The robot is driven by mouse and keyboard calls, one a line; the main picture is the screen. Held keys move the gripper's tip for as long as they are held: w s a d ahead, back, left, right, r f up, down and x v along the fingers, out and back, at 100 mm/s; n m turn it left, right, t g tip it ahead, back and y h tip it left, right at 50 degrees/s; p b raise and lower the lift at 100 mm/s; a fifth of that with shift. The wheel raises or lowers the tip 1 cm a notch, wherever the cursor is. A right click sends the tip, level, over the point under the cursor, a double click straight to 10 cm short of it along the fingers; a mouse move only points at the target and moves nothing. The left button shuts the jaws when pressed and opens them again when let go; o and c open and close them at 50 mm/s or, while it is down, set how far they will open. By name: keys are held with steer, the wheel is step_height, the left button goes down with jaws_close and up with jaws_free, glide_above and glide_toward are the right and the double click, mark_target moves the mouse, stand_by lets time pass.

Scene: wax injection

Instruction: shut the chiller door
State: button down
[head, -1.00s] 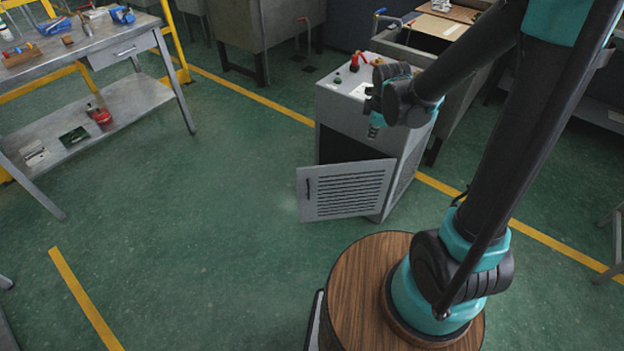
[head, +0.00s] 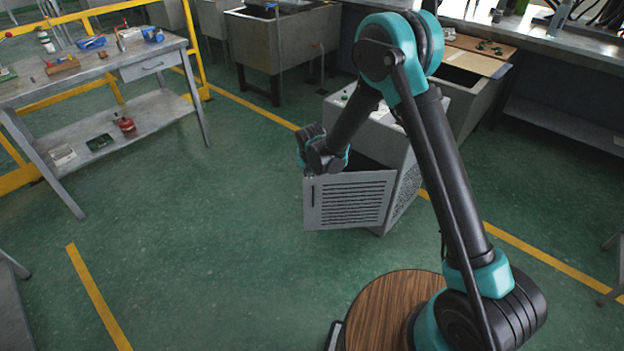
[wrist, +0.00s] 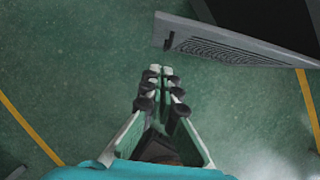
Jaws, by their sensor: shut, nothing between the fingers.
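The chiller (head: 400,135) is a grey cabinet with its louvred door (head: 350,201) standing open towards me. The door's dark upright handle (head: 313,195) is near its left edge. In the wrist view the door (wrist: 235,46) lies at the upper right, with the handle (wrist: 169,41) at its left end. My gripper (wrist: 160,70) is shut and empty, a little apart from the door in the picture, its fingertips below the handle end. In the head view my wrist is by the door's upper left corner, and the fingers cannot be made out there.
A metal workbench (head: 150,65) with tools stands at the left. Metal sinks (head: 280,45) stand behind the chiller. Green floor (head: 200,240) lies clear to the left of the door. Yellow lines mark the floor.

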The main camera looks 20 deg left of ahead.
steer(key=w+a+f, duration=0.3)
steer(key=w+f, duration=0.4)
steer(key=f, duration=0.2)
steer(key=shift+w, duration=0.1)
stand_by(0.5)
